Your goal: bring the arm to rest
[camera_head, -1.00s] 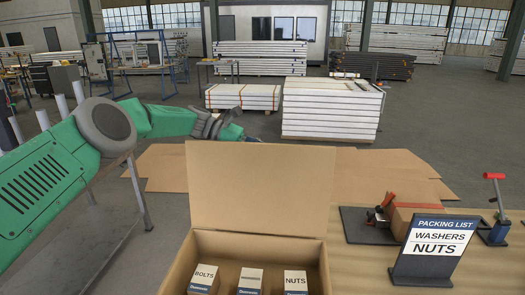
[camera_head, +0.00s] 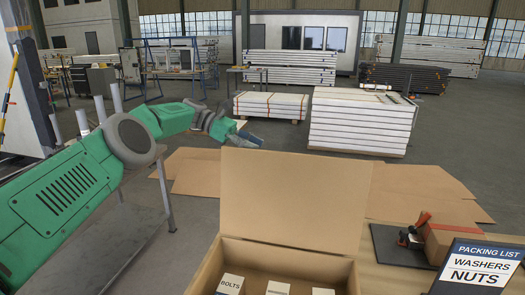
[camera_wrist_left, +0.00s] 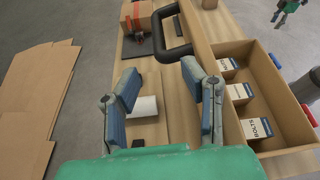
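My left arm (camera_head: 130,140) is green with grey joints and reaches in from the left in the head view. Its left gripper (camera_head: 247,138) is beyond the open cardboard box (camera_head: 295,195), in the air. In the left wrist view the left gripper (camera_wrist_left: 158,78) has its two blue-padded fingers apart, with nothing held between them.
The box holds small cartons, including one marked BOLTS (camera_head: 230,285). A packing list sign (camera_head: 480,268) reading WASHERS and NUTS stands right of it. A red-handled tool (camera_head: 412,236) sits behind. A grey metal stand (camera_head: 95,245) is under the left arm.

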